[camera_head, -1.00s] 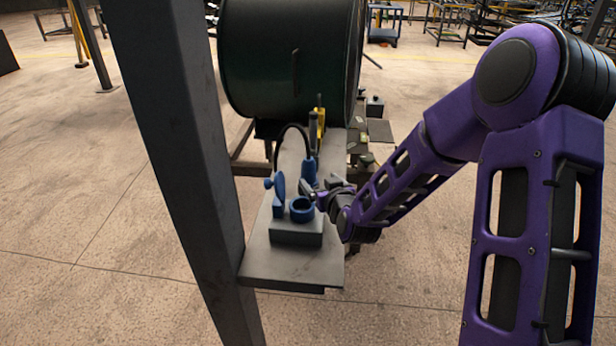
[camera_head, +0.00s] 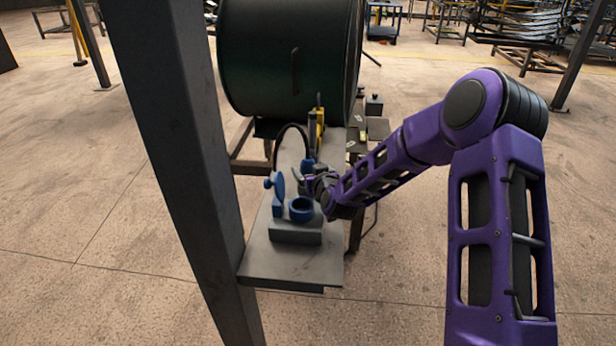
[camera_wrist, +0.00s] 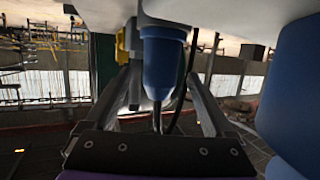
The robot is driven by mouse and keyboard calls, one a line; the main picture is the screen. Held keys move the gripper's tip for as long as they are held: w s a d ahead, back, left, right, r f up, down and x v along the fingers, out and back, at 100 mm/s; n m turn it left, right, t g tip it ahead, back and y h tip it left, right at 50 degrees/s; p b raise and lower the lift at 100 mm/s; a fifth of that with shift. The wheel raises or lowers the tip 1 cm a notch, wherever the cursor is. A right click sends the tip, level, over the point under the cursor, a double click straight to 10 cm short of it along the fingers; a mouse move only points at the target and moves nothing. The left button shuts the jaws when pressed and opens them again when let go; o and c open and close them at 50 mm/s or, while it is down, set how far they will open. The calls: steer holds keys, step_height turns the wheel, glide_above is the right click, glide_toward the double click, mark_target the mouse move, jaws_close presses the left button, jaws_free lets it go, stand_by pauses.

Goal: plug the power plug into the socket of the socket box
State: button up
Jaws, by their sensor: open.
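The blue power plug (camera_head: 308,162) stands on the narrow grey shelf, behind the socket box, with its black cable rising in a loop. My gripper (camera_head: 304,178) is in front of it and hides its lower part. In the wrist view the plug (camera_wrist: 164,62) shows between the two spread fingers of my gripper (camera_wrist: 160,85); the fingers are open, and I cannot tell any contact. The socket box (camera_head: 296,234) is a grey block near the shelf's front end. Its blue round socket (camera_head: 301,212) faces up, with the blue lid (camera_head: 278,195) raised beside it.
The grey shelf (camera_head: 290,268) has bare room in front of the box. A dark steel post (camera_head: 185,150) stands close on the left. A yellow-and-black tool (camera_head: 316,125) stands behind the plug, before a large dark green drum (camera_head: 290,60). Blue surfaces fill the wrist view's right edge.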

jaws_close()
steer(key=shift+r, duration=0.1)
stand_by(0.3)
